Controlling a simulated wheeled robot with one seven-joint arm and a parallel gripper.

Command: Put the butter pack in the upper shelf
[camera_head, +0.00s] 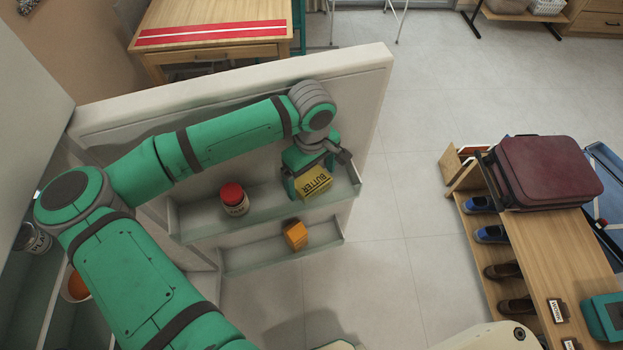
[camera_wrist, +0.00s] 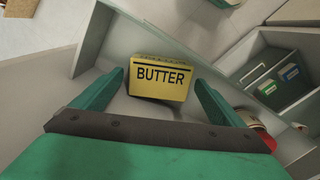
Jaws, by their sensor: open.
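The yellow butter pack (camera_head: 316,184) is at the right end of the upper shelf (camera_head: 269,213) on the open fridge door. It also shows in the wrist view (camera_wrist: 159,82), with its "BUTTER" label facing the camera and its body slightly tilted. My gripper (camera_head: 309,176) is over the shelf. In the wrist view its two green fingers are open, one on each side of the pack, with visible gaps on both sides. The pack appears to rest on the shelf floor, though its underside is hidden.
A red-lidded jar (camera_head: 234,199) stands left of the pack on the same shelf. An orange box (camera_head: 295,235) sits on the lower shelf (camera_head: 262,259). A wooden rack (camera_head: 555,255) with shoes and a maroon suitcase (camera_head: 548,172) stands at the right. The floor between is clear.

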